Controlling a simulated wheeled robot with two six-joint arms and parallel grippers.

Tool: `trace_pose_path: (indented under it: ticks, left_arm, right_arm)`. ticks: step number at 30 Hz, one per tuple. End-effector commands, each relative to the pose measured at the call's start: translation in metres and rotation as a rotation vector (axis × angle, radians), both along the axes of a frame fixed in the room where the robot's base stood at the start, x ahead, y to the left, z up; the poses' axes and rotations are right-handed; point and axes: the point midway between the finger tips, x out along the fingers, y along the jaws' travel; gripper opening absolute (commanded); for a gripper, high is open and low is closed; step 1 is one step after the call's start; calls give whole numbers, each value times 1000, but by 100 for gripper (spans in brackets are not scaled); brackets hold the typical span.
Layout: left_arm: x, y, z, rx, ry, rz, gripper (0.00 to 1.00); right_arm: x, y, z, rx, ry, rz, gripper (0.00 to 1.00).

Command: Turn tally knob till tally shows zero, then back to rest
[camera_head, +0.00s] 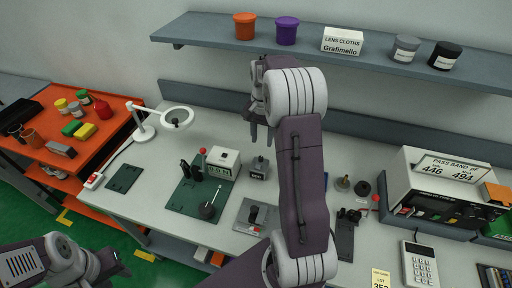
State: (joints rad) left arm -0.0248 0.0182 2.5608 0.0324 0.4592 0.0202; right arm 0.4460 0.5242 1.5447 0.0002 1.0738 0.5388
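A green plate (184,200) with black fittings and a grey block with a black knob (254,214) stand nearby. My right arm hides the bench's middle. A lamp (144,131) stands left, a PASS BAND instrument (413,185) right. A shelf (212,33) runs above.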

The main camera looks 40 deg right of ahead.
Motion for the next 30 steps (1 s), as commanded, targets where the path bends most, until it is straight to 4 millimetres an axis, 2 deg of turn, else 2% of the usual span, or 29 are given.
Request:
trace_pose_path:
  ticks: [4, 9, 15, 19, 25, 26, 27, 30]
  left_arm:
    - [0, 0, -1, 0, 0, 0, 36]
    - [0, 0, 0, 0, 0, 0, 36]
    - [0, 0, 3, 0, -1, 0, 36]
    - [0, 0, 3, 0, 0, 0, 36]
    - [0, 0, 3, 0, 0, 0, 36]
    - [0, 0, 3, 0, 0, 0, 36]
    - [0, 0, 3, 0, 0, 0, 36]
    - [0, 0, 3, 0, 0, 0, 36]
  right_arm:
    - [0, 1, -16, 2, 4, 3, 39]
    - [-1, 2, -52, 2, 5, 3, 39]
    - [0, 2, -83, 1, 2, 4, 39]
    - [1, 2, -91, 0, 0, 4, 39]
    - [1, 1, -92, 0, -1, 4, 39]
    - [1, 1, -92, 0, -1, 4, 37]
    - [1, 1, -92, 0, -1, 4, 25]
    - [1, 2, -92, 0, -1, 4, 0]
